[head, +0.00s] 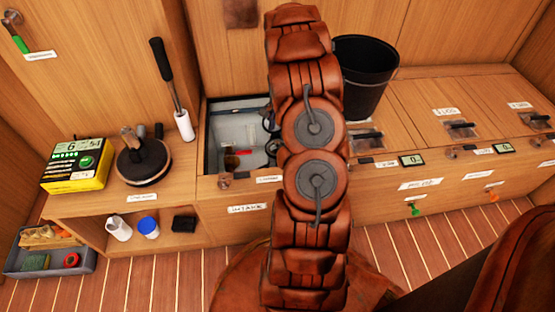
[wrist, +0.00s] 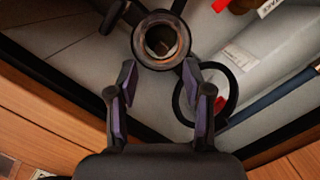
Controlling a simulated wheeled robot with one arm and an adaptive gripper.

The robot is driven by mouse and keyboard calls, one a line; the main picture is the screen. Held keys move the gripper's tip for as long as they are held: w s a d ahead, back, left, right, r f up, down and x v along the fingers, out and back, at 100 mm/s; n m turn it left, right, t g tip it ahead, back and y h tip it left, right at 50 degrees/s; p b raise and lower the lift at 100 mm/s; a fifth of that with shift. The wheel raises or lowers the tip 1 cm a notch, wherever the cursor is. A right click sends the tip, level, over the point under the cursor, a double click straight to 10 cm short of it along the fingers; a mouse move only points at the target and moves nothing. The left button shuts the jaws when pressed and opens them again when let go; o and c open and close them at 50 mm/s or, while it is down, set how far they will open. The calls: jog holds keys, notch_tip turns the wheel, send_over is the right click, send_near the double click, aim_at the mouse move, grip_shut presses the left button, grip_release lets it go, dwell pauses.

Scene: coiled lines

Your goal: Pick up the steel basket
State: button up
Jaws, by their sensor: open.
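In the wrist view a round metal-rimmed opening (wrist: 178,52) stands in the open grey locker. I take the steel basket (wrist: 160,38) to be the round metal piece inside it, but the basket cannot be told clearly from its housing. My gripper (wrist: 160,76) is open and empty, its two fingers pointing at the near side of this rim and apart from it. In the head view my arm hides the basket and most of the gripper over the right part of the locker (head: 212,150).
A dark ring (wrist: 178,108) lies close by my right finger, and a blue bar (wrist: 275,100) runs along the locker. A black bucket (head: 368,75) stands behind my arm. A round black lid (head: 143,165) and yellow box (head: 78,165) sit on the left counter.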

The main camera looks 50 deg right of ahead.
jog(key=shift+a+f+b, duration=0.2)
jog(key=shift+f+b, duration=0.65)
jog(key=shift+f, duration=1.05)
jog(key=shift+a+f+b, duration=0.2)
jog(key=shift+f+b, duration=0.65)
jog(key=shift+f, duration=1.05)
jog(key=shift+c, duration=0.3)
grip_shut()
